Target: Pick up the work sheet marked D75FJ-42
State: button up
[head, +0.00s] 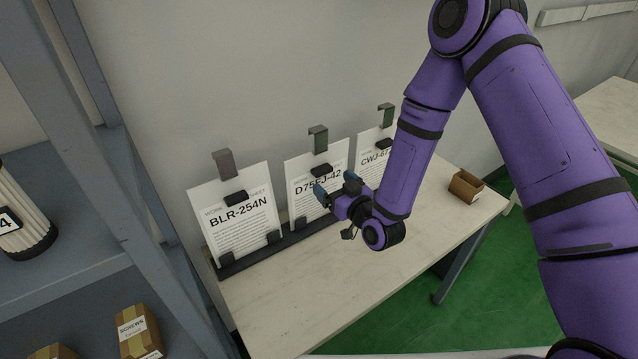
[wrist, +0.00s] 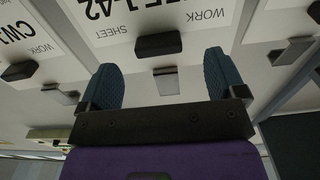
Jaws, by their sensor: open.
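The white work sheet marked D75FJ-42 (head: 309,163) stands upright against the wall, the middle one of three on a table. A black block (head: 321,170) sits on its upper part. My gripper (head: 335,185) is open and empty in front of this sheet, hiding its lower right part. In the wrist view, which looks upside down, the sheet (wrist: 110,24) is at the top, with part of its code cut off. The black block (wrist: 158,44) lies just beyond my two blue fingertips (wrist: 161,72), lined up with the gap between them.
Sheet BLR-254N (head: 240,225) stands to the left and sheet CWJ (head: 372,155), partly hidden by my arm, to the right. A dark ledge (head: 265,255) runs along their feet. A small brown box (head: 466,186) is at the right; a grey shelf (head: 100,250) is at the left.

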aim_at(325, 174)
jog(key=shift+x, duration=2.65)
jog(key=shift+d+r, duration=0.1)
jog(key=c, duration=1.4)
jog(key=shift+c, duration=0.2)
